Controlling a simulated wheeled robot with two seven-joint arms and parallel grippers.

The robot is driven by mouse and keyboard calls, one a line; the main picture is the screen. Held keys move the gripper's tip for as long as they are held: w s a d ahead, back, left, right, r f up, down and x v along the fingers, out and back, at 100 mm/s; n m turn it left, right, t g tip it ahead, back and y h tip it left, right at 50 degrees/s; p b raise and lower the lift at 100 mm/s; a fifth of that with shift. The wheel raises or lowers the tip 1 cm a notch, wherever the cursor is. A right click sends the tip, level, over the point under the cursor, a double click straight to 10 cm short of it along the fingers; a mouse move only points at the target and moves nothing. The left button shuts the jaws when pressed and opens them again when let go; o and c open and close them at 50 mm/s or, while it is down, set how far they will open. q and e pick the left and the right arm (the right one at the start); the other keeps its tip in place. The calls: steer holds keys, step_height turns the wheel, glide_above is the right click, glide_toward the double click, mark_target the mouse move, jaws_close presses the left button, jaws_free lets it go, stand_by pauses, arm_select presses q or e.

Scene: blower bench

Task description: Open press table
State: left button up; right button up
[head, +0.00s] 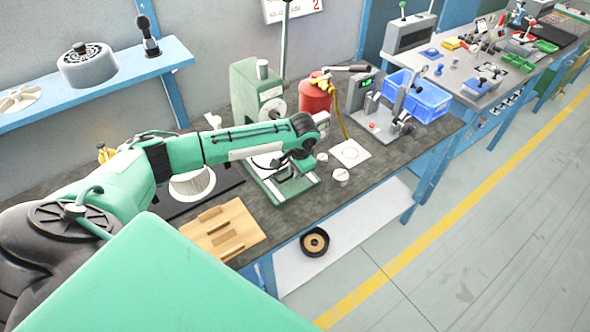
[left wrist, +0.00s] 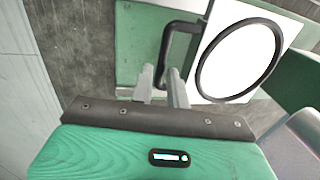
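The green press (head: 257,95) stands on the dark workbench, with its green base and table part (head: 290,188) at the front. My left arm reaches across to it from the left. In the left wrist view, my left gripper (left wrist: 160,75) has its two grey fingers close together around a dark bar handle (left wrist: 168,50) on the green press part. The fingers appear shut on the handle. A white disc with a black rim (left wrist: 240,60) lies just right of the handle. My right gripper is not in view.
The aisle floor is clear.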

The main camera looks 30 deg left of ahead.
arm_select(q)
jaws_close()
steer(key=shift+d, duration=0.1)
steer(key=s+d+p, duration=0.1)
steer(key=d+p, duration=0.1)
steer(key=d, duration=0.2)
steer(key=s+d+p, duration=0.2)
steer(key=d+p, duration=0.1)
steer(key=d, duration=0.1)
steer(key=s+d+p, duration=0.2)
steer(key=d+p, duration=0.1)
steer(key=d, duration=0.1)
steer(key=shift+s+d+r, duration=0.1)
steer(key=shift+s+d, duration=0.1)
steer(key=shift+d, duration=0.35)
steer(key=shift+o, duration=2.2)
jaws_free()
